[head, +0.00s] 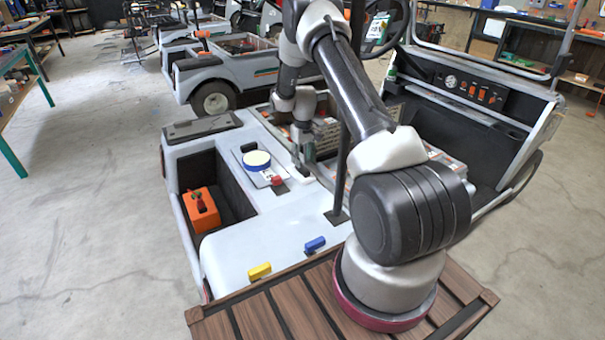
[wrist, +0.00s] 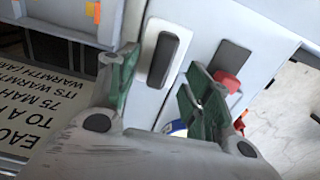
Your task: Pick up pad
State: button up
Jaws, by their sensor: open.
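What looks like the pad is a dark grey rounded block (wrist: 163,60) on a white base (wrist: 150,95) in the wrist view. The white base (head: 302,181) also shows in the head view, on the pale cart body just below my gripper. My gripper (wrist: 158,70) is open, with its green fingers on either side of the dark block. No contact with it is visible. In the head view my gripper (head: 303,165) points down at the cart, and the dark block is hard to make out there.
A blue round thing with a pale yellow top (head: 257,160) and a red piece (head: 277,181) lie left of my gripper. A blue block (head: 315,244) and a yellow block (head: 260,271) lie nearer. An orange box (head: 201,211) sits in the cart's recess. A printed panel (wrist: 50,115) lies left.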

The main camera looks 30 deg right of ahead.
aim_at(303, 167)
notch_tip(303, 167, down, 5)
jog(key=shift+a+f, duration=0.1)
jog(key=shift+a, duration=0.05)
jog(key=c, duration=1.1)
